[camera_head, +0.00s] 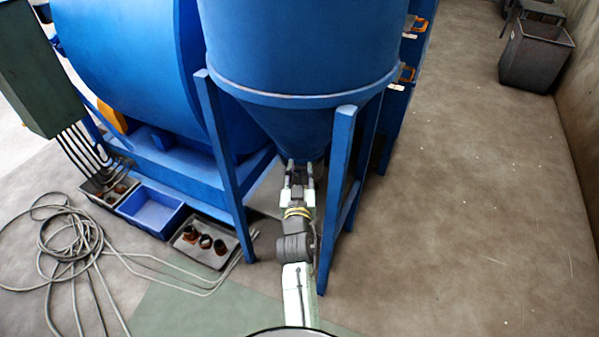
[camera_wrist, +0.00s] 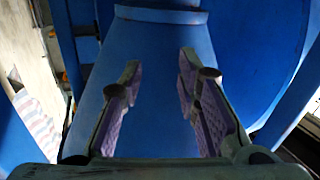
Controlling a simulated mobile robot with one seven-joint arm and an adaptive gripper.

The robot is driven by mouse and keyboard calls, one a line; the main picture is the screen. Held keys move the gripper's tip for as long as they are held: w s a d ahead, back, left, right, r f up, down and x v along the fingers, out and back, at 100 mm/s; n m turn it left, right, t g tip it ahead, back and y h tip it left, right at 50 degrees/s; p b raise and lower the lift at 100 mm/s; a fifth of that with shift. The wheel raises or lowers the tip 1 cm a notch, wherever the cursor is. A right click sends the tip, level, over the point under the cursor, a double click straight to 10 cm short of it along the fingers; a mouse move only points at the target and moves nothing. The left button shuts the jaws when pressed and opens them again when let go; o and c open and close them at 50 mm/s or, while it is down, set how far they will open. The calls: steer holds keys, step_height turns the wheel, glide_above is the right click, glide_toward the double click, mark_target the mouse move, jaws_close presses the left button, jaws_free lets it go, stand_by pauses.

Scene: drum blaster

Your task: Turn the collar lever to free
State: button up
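The blue hopper (camera_head: 300,50) stands on blue legs, and its cone narrows downward to an outlet. My gripper (camera_head: 300,170) is just below and in front of that outlet, its fingers pointing at it. In the wrist view my gripper (camera_wrist: 160,75) is open, with two purple-padded fingers spread apart. A blue tapering surface (camera_wrist: 155,85) fills the gap behind the fingers, with a blue collar-like band (camera_wrist: 160,15) at the top. I see nothing held between the fingers. I cannot make out the collar lever in either view.
Blue legs stand left (camera_head: 222,160) and right (camera_head: 337,190) of my arm. A grey tray (camera_head: 222,258) with small round parts, a blue bin (camera_head: 150,212) and a coiled hose (camera_head: 65,245) lie on the left. The floor (camera_head: 470,200) at right is clear.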

steer(key=s+a+f+n+b, duration=0.1)
steer(key=a+f+n, duration=0.1)
steer(key=s+a+f+n+g+h+b, duration=0.1)
steer(key=s+a+f+n+b, duration=0.1)
steer(key=a, duration=0.1)
steer(key=s+a+f+n+b, duration=0.1)
steer(key=a+f+n+b, duration=0.1)
steer(key=a+n, duration=0.1)
steer(key=shift+s+a+f+g, duration=0.1)
steer(key=shift+s+f+g, duration=0.1)
steer(key=shift+f+g, duration=0.2)
steer(key=c, duration=0.5)
steer(key=s+a+n+h, duration=0.1)
steer(key=s+n+h+b, duration=0.1)
steer(key=s, duration=0.1)
steer(key=s+a+n+b, duration=0.1)
steer(key=shift+s+a+r+n+h, duration=0.1)
steer(key=shift+s+a+n+h, duration=0.2)
steer(key=shift+s+h, duration=0.1)
jaws_close()
steer(key=w+d+f+p, duration=0.1)
steer(key=w+d+p, duration=0.2)
steer(key=w+d, duration=0.4)
steer(key=shift+w+f, duration=0.35)
steer(key=shift+w, duration=0.35)
steer(key=shift+d, duration=0.15)
